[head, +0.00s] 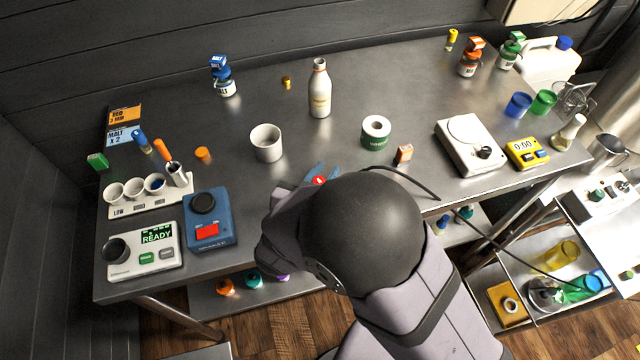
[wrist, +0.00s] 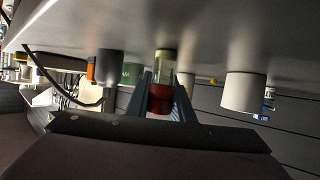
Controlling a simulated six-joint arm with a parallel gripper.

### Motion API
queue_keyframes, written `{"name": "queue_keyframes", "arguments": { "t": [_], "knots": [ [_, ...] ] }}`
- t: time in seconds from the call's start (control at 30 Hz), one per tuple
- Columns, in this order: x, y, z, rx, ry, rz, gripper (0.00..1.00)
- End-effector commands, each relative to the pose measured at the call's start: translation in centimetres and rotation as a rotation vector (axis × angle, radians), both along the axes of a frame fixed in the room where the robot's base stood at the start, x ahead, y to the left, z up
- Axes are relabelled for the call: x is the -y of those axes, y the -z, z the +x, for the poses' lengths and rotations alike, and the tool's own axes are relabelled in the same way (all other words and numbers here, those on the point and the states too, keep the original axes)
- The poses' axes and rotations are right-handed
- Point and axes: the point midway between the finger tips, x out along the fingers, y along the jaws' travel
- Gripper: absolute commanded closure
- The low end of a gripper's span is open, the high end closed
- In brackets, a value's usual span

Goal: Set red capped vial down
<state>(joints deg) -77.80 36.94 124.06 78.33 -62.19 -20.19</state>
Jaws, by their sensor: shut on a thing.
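The red capped vial (wrist: 165,80) is upright between the blue fingers of my gripper (wrist: 163,88), which is shut on it. The wrist view is upside down, so the tabletop is at its top and the red cap at the lower end. The vial's clear glass base is close to the tabletop; I cannot tell whether it touches. In the head view only the red cap (head: 319,180) and a bit of my gripper (head: 318,174) show near the front of the table; my arm hides the rest.
A white cup (head: 266,143) stands left of the vial. A white bottle (head: 319,88) stands behind. A blue device (head: 207,220) is left. Bare steel tabletop (head: 325,140) lies behind the vial.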

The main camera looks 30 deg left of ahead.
Motion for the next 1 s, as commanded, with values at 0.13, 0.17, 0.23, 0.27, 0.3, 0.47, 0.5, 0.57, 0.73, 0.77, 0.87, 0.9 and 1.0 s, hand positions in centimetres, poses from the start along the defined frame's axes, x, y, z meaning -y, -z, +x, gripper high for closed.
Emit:
{"name": "queue_keyframes", "arguments": {
  "t": [0.13,0.17,0.23,0.27,0.3,0.47,0.5,0.57,0.73,0.77,0.87,0.9,1.0],
  "knots": [
    [0.0,-0.2,0.0,0.001,0.000,0.001,1.00],
    [0.0,-0.3,0.0,0.001,0.000,0.001,1.00],
    [0.0,-0.7,0.0,0.001,0.000,0.002,1.00],
    [-0.1,-0.9,0.0,0.002,0.000,0.003,1.00],
    [-0.1,-1.3,0.0,0.001,-0.001,0.004,1.00],
    [-0.1,-3.5,0.0,0.002,0.000,0.007,1.00],
    [-0.1,-4.2,0.0,0.002,0.000,0.007,1.00],
    [0.0,-5.1,0.0,0.001,0.000,0.007,1.00],
    [0.0,-7.8,0.0,0.001,0.000,0.005,1.00],
    [0.0,-8.1,0.0,0.001,0.000,0.006,1.00],
    [0.0,-9.2,0.0,0.001,0.000,0.003,1.00],
    [0.0,-9.5,0.0,0.001,0.000,0.002,1.00],
    [0.0,-9.9,0.0,0.001,0.001,0.002,1.00]
  ]
}}
